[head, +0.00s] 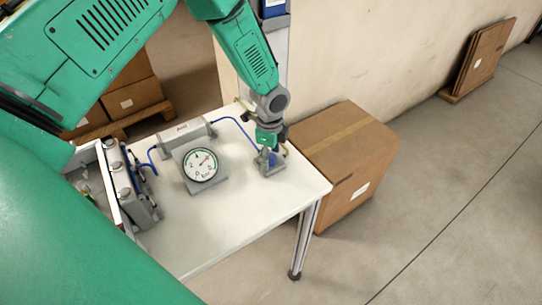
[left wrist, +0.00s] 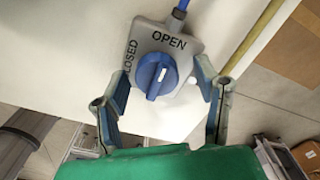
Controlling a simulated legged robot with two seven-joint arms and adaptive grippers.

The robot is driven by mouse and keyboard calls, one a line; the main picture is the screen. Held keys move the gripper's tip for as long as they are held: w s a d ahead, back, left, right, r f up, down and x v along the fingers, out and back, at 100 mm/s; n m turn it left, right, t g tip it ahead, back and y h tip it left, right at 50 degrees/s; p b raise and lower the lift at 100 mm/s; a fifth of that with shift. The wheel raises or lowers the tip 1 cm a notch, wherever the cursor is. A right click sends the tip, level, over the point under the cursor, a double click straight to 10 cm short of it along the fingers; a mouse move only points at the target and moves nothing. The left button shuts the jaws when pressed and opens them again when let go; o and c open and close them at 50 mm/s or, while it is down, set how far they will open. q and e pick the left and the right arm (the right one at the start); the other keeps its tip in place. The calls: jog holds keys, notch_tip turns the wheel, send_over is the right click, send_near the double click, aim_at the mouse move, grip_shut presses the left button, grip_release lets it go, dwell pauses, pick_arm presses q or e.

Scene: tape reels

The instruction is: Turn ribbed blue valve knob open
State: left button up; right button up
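The ribbed blue valve knob (left wrist: 148,73) sits on a grey plate (left wrist: 191,47) marked CLOSED on its left and OPEN along its top. A white line crosses the knob, tilted slightly from upright; I cannot tell which end is the pointer. My left gripper (left wrist: 164,84) is open, one finger on each side of the knob, with a visible gap on both sides. In the head view my left gripper (head: 269,143) reaches down over the valve (head: 270,167) at the table's right corner and mostly hides the knob. My right gripper is not in view.
A round dial gauge (head: 201,165) and a grey cylinder (head: 184,134) stand on the white table (head: 235,210), joined by blue tubing. A grey device (head: 132,185) stands at the left. A large cardboard box (head: 338,150) is just beyond the right edge.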

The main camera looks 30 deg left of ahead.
pick_arm(q)
notch_tip(320, 180, up, 12)
dwell(0.6)
jog(key=shift+f, duration=0.1)
jog(key=shift+f, duration=0.1)
dwell(0.3)
